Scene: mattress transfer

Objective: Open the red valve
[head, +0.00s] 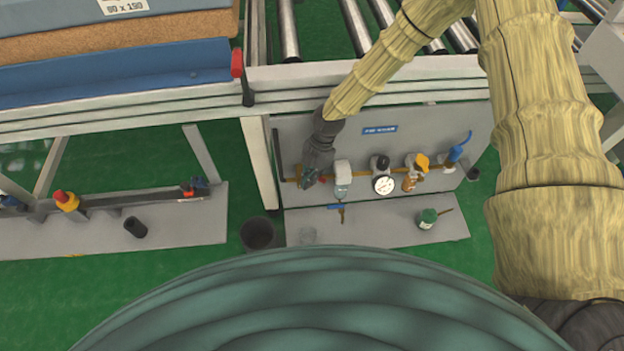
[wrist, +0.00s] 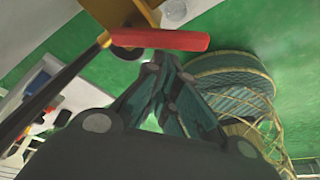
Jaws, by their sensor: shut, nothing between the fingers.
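The red valve's handle (wrist: 165,39) shows as a flat red bar in the wrist view, lying crosswise just beyond my fingertips. It sits beside a dark and brass-coloured pipe (wrist: 58,80). My gripper (wrist: 166,62) is shut and empty, its tips close to the bar's lower edge; I cannot tell whether they touch it. In the head view my gripper (head: 309,183) is at the left end of the grey pipe panel (head: 440,122), in front of the brass pipe. The valve is mostly hidden there behind the gripper.
Along the panel to the right are a pressure gauge (head: 383,185), an orange-handled fitting (head: 417,163) and a blue lever (head: 458,150). A green can (head: 428,218) stands on the ledge. A dark bucket (head: 257,234) is on the floor. The roller conveyor's rail (head: 280,104) runs above the panel.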

